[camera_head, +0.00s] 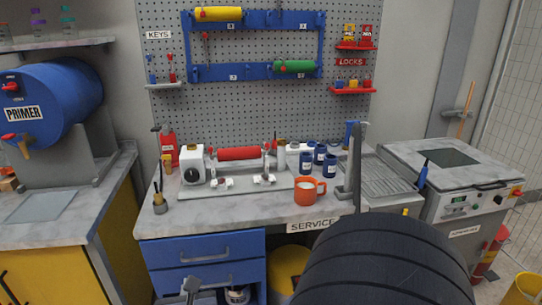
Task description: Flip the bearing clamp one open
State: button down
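The roller coater stand (249,188) sits on the service bench, with a white block with a round dial (192,165) at its left end. Two small metal bearing clamps stand on it, a left one (221,183) and a right one (265,178), each with a white label too small to read. I cannot tell which is number one, or whether either is open or shut. A red roller (239,154) lies just behind them. My gripper cannot be made out in this view.
A red mug (308,191) and several blue jars (328,167) stand right of the stand. A grey upright post (354,165) rises near the bench's right end. A brush pot (160,203) stands at left. A pegboard rack (253,72) holds yellow and green rollers.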

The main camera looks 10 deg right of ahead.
aim_at(266, 145)
jog(key=i+l, duration=0.8)
jog(key=i, duration=0.2)
jog(key=i+l+z, duration=0.1)
jog(key=i+l, duration=0.3)
jog(key=i, duration=0.1)
